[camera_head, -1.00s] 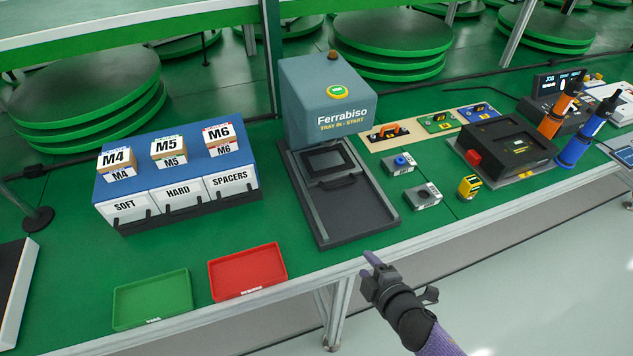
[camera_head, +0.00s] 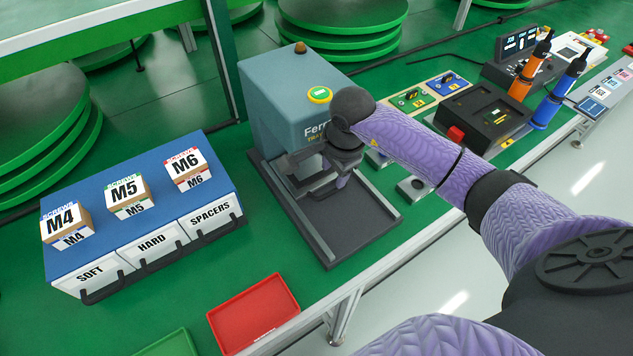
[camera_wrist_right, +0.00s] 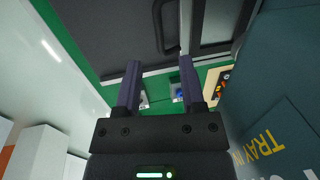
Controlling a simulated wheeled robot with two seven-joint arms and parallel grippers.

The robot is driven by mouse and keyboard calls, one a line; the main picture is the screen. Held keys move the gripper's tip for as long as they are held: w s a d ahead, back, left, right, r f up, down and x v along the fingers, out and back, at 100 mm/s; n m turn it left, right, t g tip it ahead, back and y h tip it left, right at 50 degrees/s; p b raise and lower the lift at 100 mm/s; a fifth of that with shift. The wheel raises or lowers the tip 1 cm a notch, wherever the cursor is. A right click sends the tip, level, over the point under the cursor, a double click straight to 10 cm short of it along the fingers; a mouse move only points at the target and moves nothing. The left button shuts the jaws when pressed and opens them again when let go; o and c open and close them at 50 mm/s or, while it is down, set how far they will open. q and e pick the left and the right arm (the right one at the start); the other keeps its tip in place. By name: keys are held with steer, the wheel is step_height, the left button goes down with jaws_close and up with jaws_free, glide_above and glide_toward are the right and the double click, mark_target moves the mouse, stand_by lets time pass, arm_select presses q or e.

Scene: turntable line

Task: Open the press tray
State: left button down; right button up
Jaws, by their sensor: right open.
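The press (camera_head: 285,95) is a blue-grey box with a green button on top, at the middle of the head view. Its dark base (camera_head: 345,228) with raised side rails extends toward the table's front edge. The tray sits at the press's mouth, mostly hidden by my right gripper. Its dark handle (camera_wrist_right: 163,30) shows at the top of the right wrist view. My right gripper (camera_head: 320,178) is over the base in front of the press, fingers open (camera_wrist_right: 160,68). Nothing shows between the fingers, and the handle appears apart from them. My left gripper is not in view.
A blue drawer unit (camera_head: 145,210) with screw boxes stands at left. A red tray (camera_head: 253,313) and a green tray (camera_head: 168,345) lie at the front. Right of the press are small grey blocks, a black fixture (camera_head: 484,116) and orange and blue tools.

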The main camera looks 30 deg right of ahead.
mark_target(328, 193)
steer(key=f, duration=0.2)
steer(key=f+b, duration=0.1)
steer(key=f, duration=0.1)
steer(key=w+f+b, duration=0.1)
steer(key=f, duration=0.1)
steer(key=shift+a+f, duration=0.1)
steer(key=shift+f, duration=0.7)
steer(key=shift+w, duration=0.1)
steer(key=shift+c, duration=0.3)
steer(key=c, duration=0.5)
jaws_close()
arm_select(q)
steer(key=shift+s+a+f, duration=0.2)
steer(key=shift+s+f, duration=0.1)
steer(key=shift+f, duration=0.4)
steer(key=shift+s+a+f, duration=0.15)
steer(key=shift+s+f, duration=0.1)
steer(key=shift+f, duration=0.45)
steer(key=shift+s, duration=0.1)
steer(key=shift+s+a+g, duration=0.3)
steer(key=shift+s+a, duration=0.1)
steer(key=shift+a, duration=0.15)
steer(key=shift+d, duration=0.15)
